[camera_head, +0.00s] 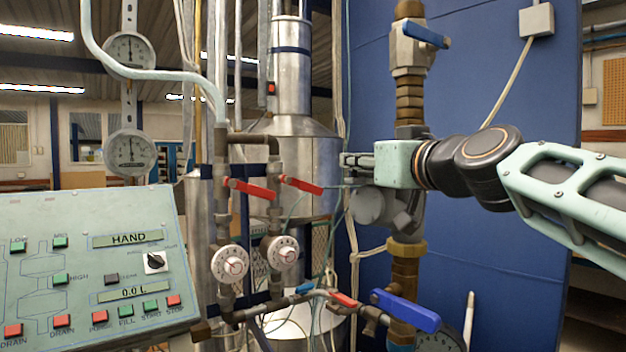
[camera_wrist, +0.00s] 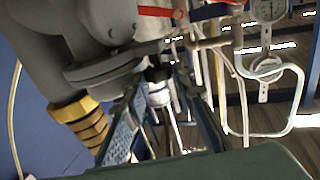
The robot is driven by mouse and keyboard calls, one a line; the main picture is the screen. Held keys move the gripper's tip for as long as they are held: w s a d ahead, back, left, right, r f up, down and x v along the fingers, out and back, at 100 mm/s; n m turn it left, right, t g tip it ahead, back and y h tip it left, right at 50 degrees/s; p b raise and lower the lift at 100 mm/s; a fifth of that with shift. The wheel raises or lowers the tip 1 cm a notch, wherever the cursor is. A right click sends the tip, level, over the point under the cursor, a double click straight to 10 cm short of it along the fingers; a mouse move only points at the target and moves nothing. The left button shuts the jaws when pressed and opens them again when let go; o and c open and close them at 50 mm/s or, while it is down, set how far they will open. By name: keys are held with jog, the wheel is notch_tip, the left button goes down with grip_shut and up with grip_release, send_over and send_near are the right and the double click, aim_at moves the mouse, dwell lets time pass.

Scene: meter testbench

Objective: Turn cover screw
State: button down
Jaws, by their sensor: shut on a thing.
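The grey meter body (camera_head: 408,212) sits in the brass vertical pipe, with a round grey cover (camera_head: 369,206) on its left side. My gripper (camera_head: 350,160) reaches in from the right, just above that cover, with its fingers pointing left. In the wrist view my two fingers (camera_wrist: 165,82) close in around a small dark screw-like part (camera_wrist: 158,74) beside the large grey meter casting (camera_wrist: 95,45). It looks like the cover screw, but it is small and partly hidden by the fingers. The gripper is shut on it.
Red-handled valves (camera_head: 250,188) and white dials (camera_head: 230,263) stand left of the gripper. A blue valve handle (camera_head: 405,311) lies below the meter. A control panel (camera_head: 85,265) fills the lower left. A blue wall panel (camera_head: 470,85) stands behind the arm.

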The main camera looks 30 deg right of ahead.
jog(key=shift+r+y+b, duration=0.15)
jog(key=shift+y+b, duration=0.15)
dwell(0.4)
jog(key=c, duration=1.6)
grip_release()
jog(key=shift+s, duration=0.1)
jog(key=s, duration=0.7)
jog(key=shift+s+a, duration=0.25)
jog(key=shift+s, duration=0.15)
